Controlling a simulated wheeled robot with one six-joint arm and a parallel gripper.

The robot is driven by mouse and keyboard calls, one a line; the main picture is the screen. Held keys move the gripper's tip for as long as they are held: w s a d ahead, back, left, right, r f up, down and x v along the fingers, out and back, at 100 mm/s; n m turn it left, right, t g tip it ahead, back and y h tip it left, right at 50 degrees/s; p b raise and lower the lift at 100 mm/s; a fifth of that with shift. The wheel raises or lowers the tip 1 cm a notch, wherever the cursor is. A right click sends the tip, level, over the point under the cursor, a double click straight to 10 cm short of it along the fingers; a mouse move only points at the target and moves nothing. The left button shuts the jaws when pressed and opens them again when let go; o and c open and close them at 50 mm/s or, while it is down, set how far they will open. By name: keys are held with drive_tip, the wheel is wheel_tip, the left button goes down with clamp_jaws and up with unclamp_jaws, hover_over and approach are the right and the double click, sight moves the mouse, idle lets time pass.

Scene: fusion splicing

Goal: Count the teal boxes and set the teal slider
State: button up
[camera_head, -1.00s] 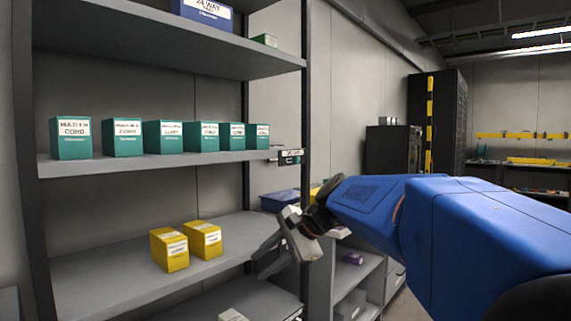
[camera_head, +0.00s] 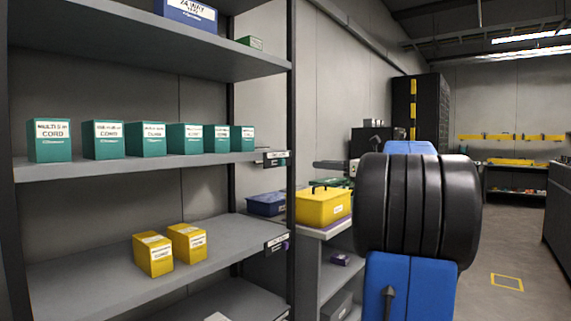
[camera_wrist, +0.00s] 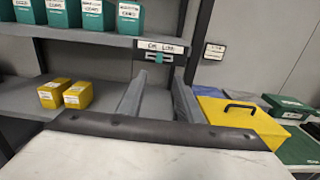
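Several teal boxes with white labels (camera_head: 186,139) stand in one row on the middle shelf. Part of the row shows at the upper left of the wrist view (camera_wrist: 92,15). The label holder (camera_head: 275,158) is on that shelf's front edge at its right end. In the wrist view a small teal slider (camera_wrist: 159,59) shows below its white label. My gripper (camera_wrist: 159,80) is open and empty, its two grey fingers pointing towards the slider with a gap in front of it. In the head view my arm hides most of my gripper.
Two yellow boxes (camera_head: 170,250) stand on the shelf below, which has its own tag (camera_head: 277,242). A yellow case with a black handle (camera_head: 324,207) and a blue bin (camera_head: 266,204) are right of the rack. A dark rack post (camera_head: 292,100) stands beside the slider.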

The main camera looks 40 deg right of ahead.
sight(283, 162)
drive_tip(key=x, duration=1.7)
drive_tip(key=shift+a, duration=0.15)
clamp_jaws()
